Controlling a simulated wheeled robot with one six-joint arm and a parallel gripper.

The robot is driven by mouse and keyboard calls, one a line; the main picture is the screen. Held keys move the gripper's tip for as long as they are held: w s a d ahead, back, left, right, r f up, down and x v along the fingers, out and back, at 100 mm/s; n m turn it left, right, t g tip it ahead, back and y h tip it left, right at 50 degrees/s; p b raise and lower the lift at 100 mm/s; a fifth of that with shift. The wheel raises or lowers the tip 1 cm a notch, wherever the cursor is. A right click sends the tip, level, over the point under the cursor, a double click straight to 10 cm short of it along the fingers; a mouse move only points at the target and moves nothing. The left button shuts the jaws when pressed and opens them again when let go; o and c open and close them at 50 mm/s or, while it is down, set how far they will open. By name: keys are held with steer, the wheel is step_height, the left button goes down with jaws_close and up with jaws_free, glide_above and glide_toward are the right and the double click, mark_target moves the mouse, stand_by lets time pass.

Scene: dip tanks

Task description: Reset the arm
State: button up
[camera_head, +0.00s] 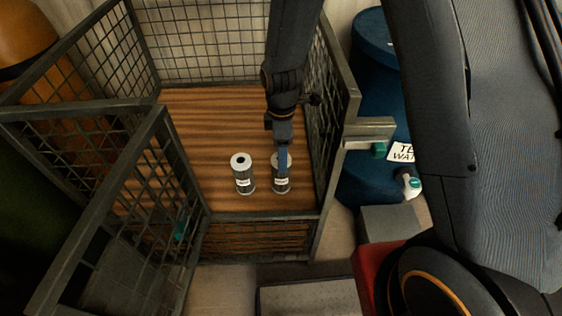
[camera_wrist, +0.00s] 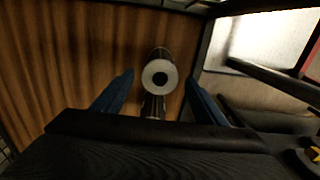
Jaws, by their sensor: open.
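My gripper (camera_head: 283,158) reaches down into a wire-mesh cage at the centre of the head view. In the wrist view, its two blue fingers (camera_wrist: 160,98) are spread apart, with nothing clamped between them. One grey cylinder with a white end (camera_head: 282,182) stands right beneath the gripper and is partly hidden by it. A second similar cylinder (camera_head: 242,172) stands upright just to its left. In the wrist view one cylinder's round white end with a dark hole (camera_wrist: 159,74) shows between and beyond the fingertips. I cannot tell whether the fingers touch it.
The mesh cage (camera_head: 345,80) has a wooden floor (camera_head: 205,125) and walls close to the right of my arm. An open mesh panel (camera_head: 110,215) stands at the left. Blue drums (camera_head: 375,45), one with a sign, stand right of the cage. The cage floor behind the cylinders is free.

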steer(key=shift+r, duration=0.8)
